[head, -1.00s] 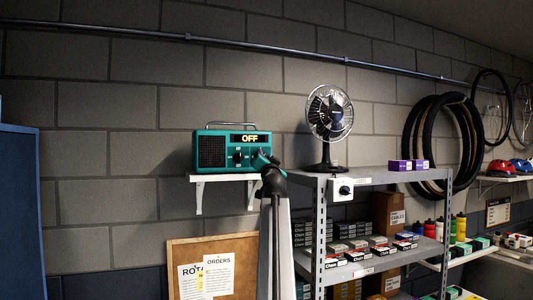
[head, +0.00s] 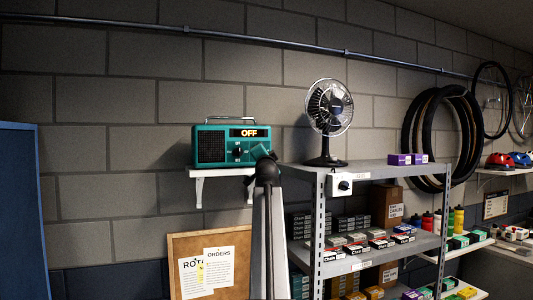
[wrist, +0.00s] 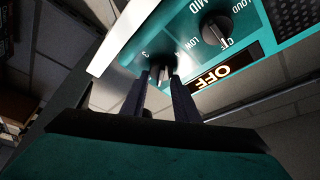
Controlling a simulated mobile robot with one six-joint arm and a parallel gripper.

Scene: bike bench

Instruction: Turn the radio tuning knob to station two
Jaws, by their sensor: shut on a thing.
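The teal radio (head: 211,148) stands on a small white wall shelf. Its display reads OFF, and this display (wrist: 212,75) also shows in the wrist view. A black volume knob (wrist: 215,28) with LOUD, MID, LOW and OFF marks sits clear of my fingers. My gripper (wrist: 162,80) is shut on the tuning knob (wrist: 160,72), the other black knob on the radio's face. The fingers hide most of it, and I cannot read which station it points to. In the head view my wrist hides the tuning knob and fingertips.
The white shelf (head: 200,174) is just below the radio. To the right a grey metal rack (head: 330,245) carries a fan (head: 329,110), with a small white box and dial (head: 340,187) at its edge. A cork board (head: 178,248) hangs below.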

